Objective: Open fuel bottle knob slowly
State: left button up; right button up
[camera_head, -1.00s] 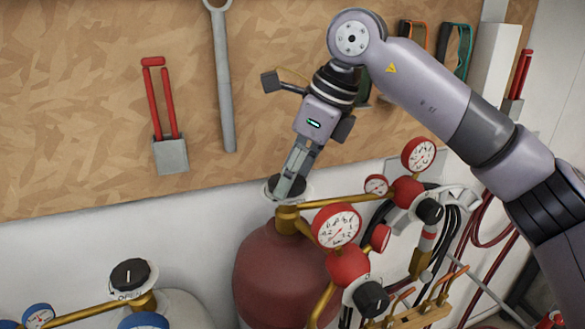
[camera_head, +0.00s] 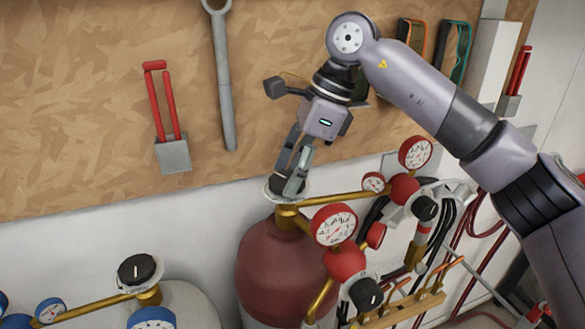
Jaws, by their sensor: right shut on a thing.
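The red fuel bottle (camera_head: 280,262) stands upright at the lower middle. Its brass valve (camera_head: 288,218) carries a dark knob (camera_head: 276,181) on a pale disc. My right gripper (camera_head: 290,185) reaches down from above and is shut on the knob, with a finger on either side. The fingers hide much of the knob. My left gripper is not in view.
Red gauges (camera_head: 334,225) and brass pipes sit just right of the knob. A grey bottle (camera_head: 190,305) with its own black knob (camera_head: 137,270) stands at lower left. A wooden board (camera_head: 80,80) with hanging tools is behind. Hoses hang at right.

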jog(key=o, duration=1.1)
jog(key=shift+o, duration=0.2)
jog(key=shift+r, duration=0.1)
jog(key=v, duration=1.1)
jog(key=shift+r, duration=0.4)
jog(key=shift+d, duration=0.1)
